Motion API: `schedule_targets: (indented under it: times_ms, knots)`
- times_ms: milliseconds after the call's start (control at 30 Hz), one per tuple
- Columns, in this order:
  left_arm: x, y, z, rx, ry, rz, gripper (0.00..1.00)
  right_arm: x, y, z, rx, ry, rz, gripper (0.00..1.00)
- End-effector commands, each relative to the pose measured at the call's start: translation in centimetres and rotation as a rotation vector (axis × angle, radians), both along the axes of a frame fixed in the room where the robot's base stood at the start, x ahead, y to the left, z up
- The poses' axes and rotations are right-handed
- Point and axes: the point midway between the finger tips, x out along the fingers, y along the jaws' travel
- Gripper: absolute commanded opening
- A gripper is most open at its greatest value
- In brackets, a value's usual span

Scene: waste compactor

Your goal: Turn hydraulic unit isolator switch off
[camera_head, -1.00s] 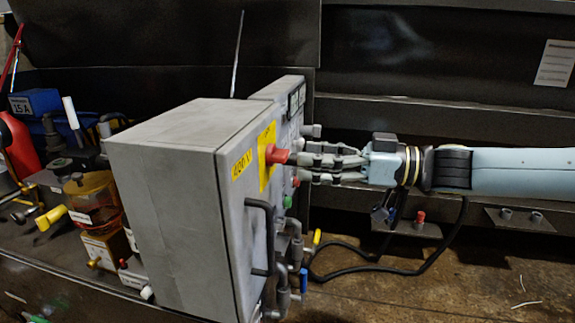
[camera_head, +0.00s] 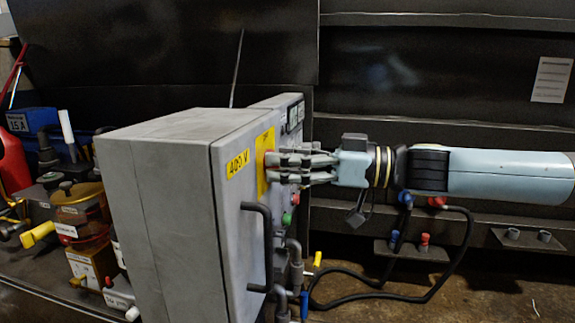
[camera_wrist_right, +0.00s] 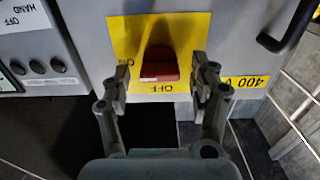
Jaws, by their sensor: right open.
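The isolator switch is a red knob (camera_wrist_right: 160,64) on a yellow plate (camera_wrist_right: 196,30) on the grey cabinet (camera_head: 170,200). In the head view the plate (camera_head: 264,150) shows on the cabinet's right-facing side, and my fingers mostly hide the knob. My right gripper (camera_head: 278,160) is at the plate. In the right wrist view the right gripper (camera_wrist_right: 163,85) is open, with one finger on each side of the knob. I see gaps between knob and fingers, and the knob does not look gripped. The plate reads "OFF" and, partly hidden, "ON". My left gripper is not in view.
A dark handle (camera_head: 262,235) sticks out from the cabinet below the plate. A green button (camera_head: 287,218) and pipes (camera_head: 295,265) are close under my right gripper. A black hose (camera_head: 400,296) hangs at the right. A yellow "400 V" label (camera_head: 238,164) is beside the plate.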

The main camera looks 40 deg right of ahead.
Motion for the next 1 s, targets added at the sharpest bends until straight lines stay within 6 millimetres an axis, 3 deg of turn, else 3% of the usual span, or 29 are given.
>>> schedule_targets:
  times_ms: [233,667,1000]
  knots:
    - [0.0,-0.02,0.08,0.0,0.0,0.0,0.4,0.02,0.01,0.05,0.0,0.0,0.0,0.62]
    - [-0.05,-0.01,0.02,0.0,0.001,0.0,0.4,0.01,-0.01,0.01,0.0,0.0,0.0,0.06]
    - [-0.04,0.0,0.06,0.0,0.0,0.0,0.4,-0.01,-0.01,0.02,-0.04,-0.036,-0.001,0.06]
